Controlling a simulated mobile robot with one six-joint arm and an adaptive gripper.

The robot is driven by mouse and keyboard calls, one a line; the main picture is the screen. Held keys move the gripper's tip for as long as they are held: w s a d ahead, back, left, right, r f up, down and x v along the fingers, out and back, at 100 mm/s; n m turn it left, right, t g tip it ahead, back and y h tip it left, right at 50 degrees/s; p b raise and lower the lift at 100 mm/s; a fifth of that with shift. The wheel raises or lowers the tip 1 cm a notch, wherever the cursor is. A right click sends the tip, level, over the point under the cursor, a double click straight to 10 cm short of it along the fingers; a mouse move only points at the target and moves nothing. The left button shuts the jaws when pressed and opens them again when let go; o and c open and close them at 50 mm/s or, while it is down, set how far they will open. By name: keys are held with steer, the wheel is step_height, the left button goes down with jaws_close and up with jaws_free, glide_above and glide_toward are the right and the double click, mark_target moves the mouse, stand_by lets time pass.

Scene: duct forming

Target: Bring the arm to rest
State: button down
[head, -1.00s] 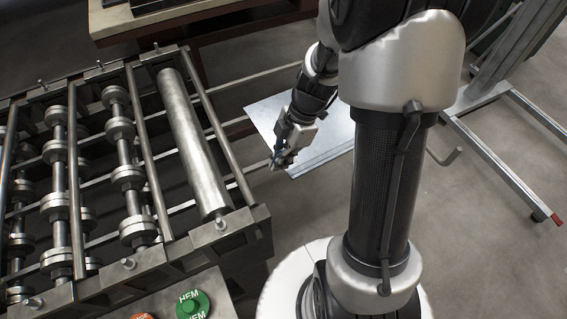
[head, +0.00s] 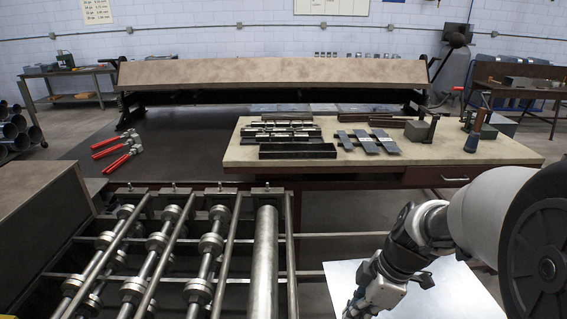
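My arm comes in from the right in the head view, and my gripper (head: 352,308) points down at the bottom edge of the picture. Its fingertips are small and partly cut off, so I cannot tell whether they are open or shut. A flat pale sheet of metal (head: 452,290) lies beneath and to the right of my gripper. From this angle I cannot tell whether the gripper touches it.
A roller machine (head: 265,255) stands just left of my gripper. Beyond is a workbench (head: 375,160) with metal parts. Red-handled tools (head: 122,160) lie on a dark table at the left. A long bending machine (head: 270,72) stands at the back.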

steer(key=s+a+r+m+t+h, duration=0.2)
steer(key=s+r+m+t+h, duration=0.1)
steer(key=s+r+m, duration=0.8)
steer(key=s+m+t, duration=0.1)
steer(key=s+m, duration=0.3)
steer(key=shift+r, duration=0.4)
